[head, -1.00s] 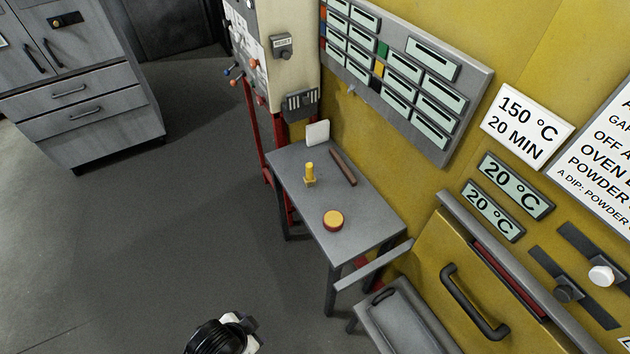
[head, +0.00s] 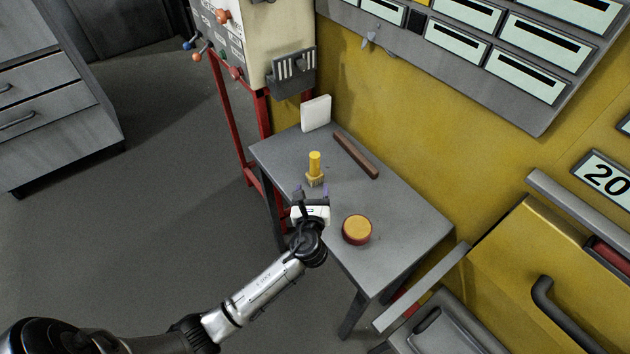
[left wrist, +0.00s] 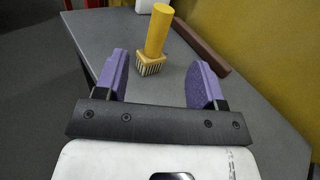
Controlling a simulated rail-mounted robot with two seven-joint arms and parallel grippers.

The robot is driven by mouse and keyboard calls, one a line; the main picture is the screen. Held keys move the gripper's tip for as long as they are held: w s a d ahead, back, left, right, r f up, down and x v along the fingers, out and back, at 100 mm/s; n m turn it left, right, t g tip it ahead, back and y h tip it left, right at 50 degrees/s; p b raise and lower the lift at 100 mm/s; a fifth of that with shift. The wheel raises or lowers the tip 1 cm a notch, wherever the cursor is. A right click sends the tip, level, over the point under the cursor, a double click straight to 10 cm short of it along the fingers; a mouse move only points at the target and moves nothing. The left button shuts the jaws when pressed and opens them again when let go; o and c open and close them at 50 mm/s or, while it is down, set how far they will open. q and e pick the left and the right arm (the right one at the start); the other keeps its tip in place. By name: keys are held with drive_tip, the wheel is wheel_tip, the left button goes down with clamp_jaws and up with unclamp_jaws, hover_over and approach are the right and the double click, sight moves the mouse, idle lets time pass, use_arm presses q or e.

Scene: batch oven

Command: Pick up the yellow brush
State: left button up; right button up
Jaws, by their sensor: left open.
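The yellow brush (head: 315,167) stands upright on the small grey table (head: 407,213), bristles down and handle up. In the left wrist view the brush (left wrist: 157,35) shows beyond and between the two purple fingertips of my left gripper (left wrist: 160,78). In the head view my left gripper (head: 312,192) is at the table's near left edge, just in front of the brush. Its fingers are open and empty, with the brush beyond their tips. My right gripper is not in view.
On the table, a round yellow and red tin (head: 357,230) stands right of the gripper. A brown bar (head: 356,155) lies behind the brush, and a white block (head: 316,113) stands at the back left. The yellow oven front (head: 510,265) is at right.

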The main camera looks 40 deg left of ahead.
sight(315, 153)
use_arm(q)
drive_tip(key=shift+m, duration=0.4)
drive_tip(key=b+x, duration=0.1)
drive_tip(key=x, duration=0.8)
drive_tip(key=shift+w+d+r, duration=0.1)
drive_tip(key=shift+w, duration=0.1)
drive_tip(key=x, duration=0.4)
drive_tip(key=shift+w+r+b, duration=0.1)
drive_tip(key=shift+w+b, duration=0.05)
drive_tip(key=shift+b, duration=0.2)
drive_tip(key=shift+w+a, duration=0.3)
drive_tip(key=shift+a, duration=0.1)
drive_tip(key=shift+c, duration=0.3)
drive_tip(key=c, duration=1)
drive_tip(key=shift+o, duration=0.2)
drive_tip(key=shift+r, duration=0.15)
